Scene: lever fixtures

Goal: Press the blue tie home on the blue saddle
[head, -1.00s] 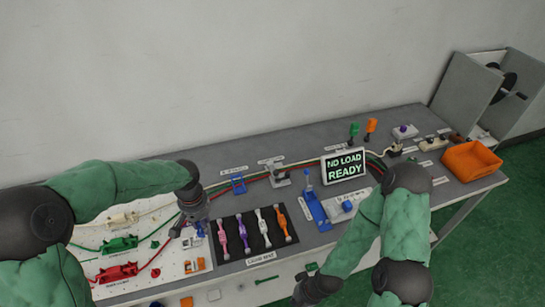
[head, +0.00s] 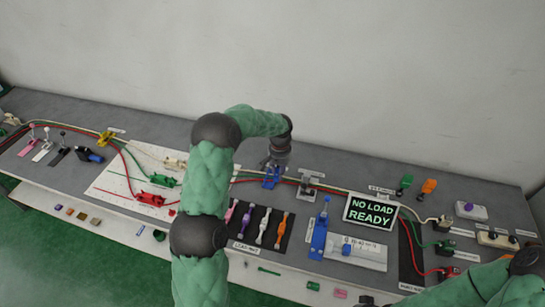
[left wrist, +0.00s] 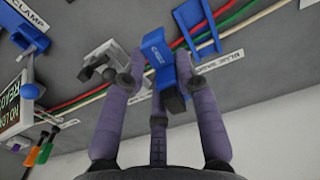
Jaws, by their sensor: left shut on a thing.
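My left gripper (head: 274,163) is above the blue saddle (head: 268,182) at the back of the bench. In the left wrist view my left gripper (left wrist: 161,66) is shut on the blue tie (left wrist: 154,44), a blue strip with a dark block at its near end. The blue saddle (left wrist: 200,30) stands beside the tie there, up and to the right, with a gap showing between them. In the head view the tie is hard to tell from the saddle. My right arm crosses the lower right corner; its gripper is out of view.
A grey clamp (head: 308,185) stands just right of the saddle. Red, green and cream cables run along the bench past both. A blue lever fixture (head: 319,236), a NO LOAD READY sign (head: 370,213) and a dark mat (head: 245,238) with several coloured ties are nearer the front.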

